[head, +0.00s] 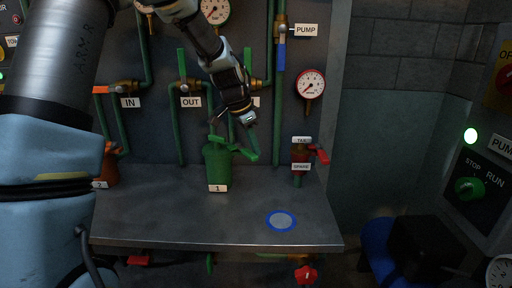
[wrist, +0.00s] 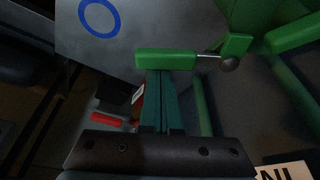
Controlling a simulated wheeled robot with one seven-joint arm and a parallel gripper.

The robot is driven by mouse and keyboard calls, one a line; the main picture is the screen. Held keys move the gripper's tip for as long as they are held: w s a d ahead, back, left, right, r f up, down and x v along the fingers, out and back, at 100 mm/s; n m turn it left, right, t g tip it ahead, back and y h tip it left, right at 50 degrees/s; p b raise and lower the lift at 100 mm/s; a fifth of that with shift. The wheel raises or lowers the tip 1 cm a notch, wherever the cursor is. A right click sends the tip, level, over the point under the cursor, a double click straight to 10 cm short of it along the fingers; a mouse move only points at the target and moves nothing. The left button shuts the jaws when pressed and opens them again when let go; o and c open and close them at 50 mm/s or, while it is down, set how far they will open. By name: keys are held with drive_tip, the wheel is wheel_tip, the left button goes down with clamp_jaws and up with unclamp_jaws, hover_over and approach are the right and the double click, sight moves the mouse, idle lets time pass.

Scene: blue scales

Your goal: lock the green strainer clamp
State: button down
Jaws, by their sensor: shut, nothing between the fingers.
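The green strainer (head: 217,170), labelled 1, stands upright on the metal bench. Its green clamp handle (head: 246,154) sticks out to the right from the top and slopes slightly down. In the wrist view the clamp handle (wrist: 166,60) is a green bar joined by a thin metal rod to the green strainer's top (wrist: 262,18). My gripper (head: 249,120) is shut and empty, above and slightly right of the strainer in the head view. In the wrist view its shut teal fingers (wrist: 161,74) reach the handle's edge; I cannot tell whether they touch it.
An orange strainer (head: 109,165), labelled 2, stands at left, partly behind my arm. A red-handled tap (head: 318,154) is at right. The bench (head: 150,218) is clear in front, with a blue ring mark (head: 281,221). Green pipes and gauges line the back panel.

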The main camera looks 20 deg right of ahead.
sight(247, 154)
drive_tip(key=a+m+g, duration=0.1)
drive_tip(key=a+m, duration=0.2)
drive_tip(key=m, duration=0.1)
drive_tip(key=shift+s+a, duration=0.15)
drive_tip(key=shift+a, duration=0.55)
idle(0.4)
drive_tip(key=d, duration=0.1)
drive_tip(key=s+d, duration=0.1)
drive_tip(key=d, duration=0.2)
drive_tip(key=shift+s+r, duration=0.15)
drive_tip(key=shift+s, duration=0.1)
drive_tip(key=w+b+v, duration=0.1)
drive_tip(key=b+v, duration=0.1)
drive_tip(key=v, duration=0.8)
drive_tip(key=s+a+f+n+y, duration=0.1)
drive_tip(key=s+a+f+n, duration=0.2)
drive_tip(key=a+n, duration=0.3)
drive_tip(key=s+a+f+n+t+y, duration=0.1)
drive_tip(key=s+a+f+n, duration=0.3)
drive_tip(key=a, duration=1)
drive_tip(key=s+a+f+n+t+y, duration=0.1)
drive_tip(key=s+a+f+n, duration=0.3)
drive_tip(key=a+n, duration=0.6)
wheel_tip(247, 154, down, 2)
drive_tip(key=shift+s+a+f+y, duration=0.1)
drive_tip(key=shift+s+a+y, duration=0.15)
drive_tip(key=shift+a, duration=0.3)
